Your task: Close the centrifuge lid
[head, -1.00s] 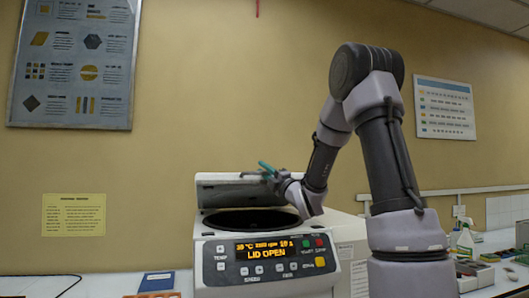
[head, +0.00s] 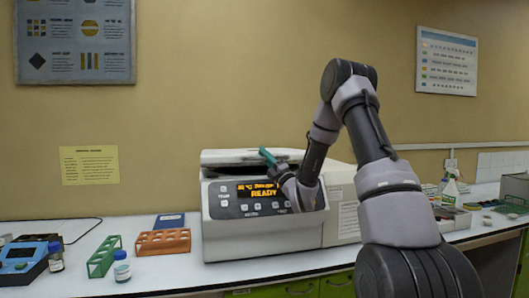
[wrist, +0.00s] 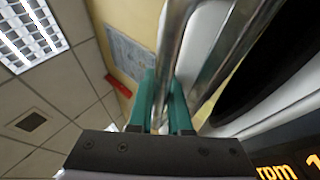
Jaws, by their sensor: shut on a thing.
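The centrifuge (head: 262,236) is a white benchtop machine with an orange display that includes the word READY. Its lid (head: 225,157) lies low over the top, with a thin dark band under its front edge. My gripper (head: 268,157) is at the lid's front edge, with teal fingers. In the wrist view my gripper (wrist: 163,105) is shut on a shiny metal handle bar (wrist: 172,45) of the lid. A dark opening (wrist: 255,75) shows beside the bar. My arm hides the right part of the lid and panel.
A spray bottle (head: 451,192) and boxes stand at the right. The bench front has free room.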

